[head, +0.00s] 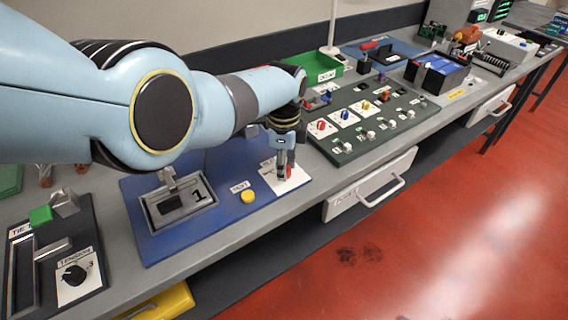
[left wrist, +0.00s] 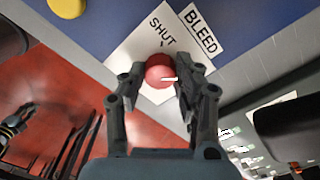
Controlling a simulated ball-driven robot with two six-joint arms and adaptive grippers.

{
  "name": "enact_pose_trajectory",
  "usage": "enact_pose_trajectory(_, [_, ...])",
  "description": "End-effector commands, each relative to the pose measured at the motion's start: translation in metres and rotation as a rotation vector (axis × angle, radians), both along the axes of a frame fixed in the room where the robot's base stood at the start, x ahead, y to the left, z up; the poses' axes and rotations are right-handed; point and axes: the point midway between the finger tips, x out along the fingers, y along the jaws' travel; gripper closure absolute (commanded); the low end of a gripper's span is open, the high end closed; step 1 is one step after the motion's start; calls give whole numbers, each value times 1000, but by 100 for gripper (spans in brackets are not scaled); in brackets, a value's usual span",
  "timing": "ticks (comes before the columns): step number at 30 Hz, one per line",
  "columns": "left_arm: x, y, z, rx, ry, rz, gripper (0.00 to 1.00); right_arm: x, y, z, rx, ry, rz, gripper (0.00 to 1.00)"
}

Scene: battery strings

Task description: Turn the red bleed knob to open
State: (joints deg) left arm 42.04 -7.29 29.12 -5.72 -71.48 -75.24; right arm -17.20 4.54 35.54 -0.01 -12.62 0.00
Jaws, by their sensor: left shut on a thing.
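The red bleed knob (left wrist: 158,72) sits on a white plate (left wrist: 132,52) in the left wrist view. The plate reads SHUT, and a BLEED label (left wrist: 200,28) is beside it. A pale pointer mark on the knob points to the right in that view, not at the word SHUT. My left gripper (left wrist: 157,82) has its two fingers on either side of the knob, shut on it. In the head view my left gripper (head: 284,170) points down over the white plate (head: 296,180) on the blue panel, and its fingers mostly hide the knob.
A grey-green board (head: 345,150) with several knobs lies to the right. A green bin (head: 322,70) stands behind. An open white drawer (head: 370,185) juts out below the bench's front edge.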

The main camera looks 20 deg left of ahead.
Motion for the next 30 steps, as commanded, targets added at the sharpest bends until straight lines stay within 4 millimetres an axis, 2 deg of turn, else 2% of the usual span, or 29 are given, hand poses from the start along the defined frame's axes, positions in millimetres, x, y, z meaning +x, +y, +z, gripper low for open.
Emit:
enact_pose_trajectory(17, [2, 0, 1, 0, -5, -33, 100, 0, 0, 1, 0, 0, 0, 100])
enact_pose_trajectory(18, [2, 0, 1, 0, -5, -33, 66, 0, 0, 1, 0, 0, 0, 100])
enact_pose_trajectory(21, [2, 0, 1, 0, -4, -33, 53, 0, 0, 1, 0, 0, 0, 100])
enact_pose_trajectory(23, [1, 0, 1, -1, -3, -33, 45, 0, 0, 1, 0, 0, 0, 100])
enact_pose_trajectory(30, [1, 0, 0, -1, -2, -33, 45, 0, -2, 1, -2, -1, 1, 100])
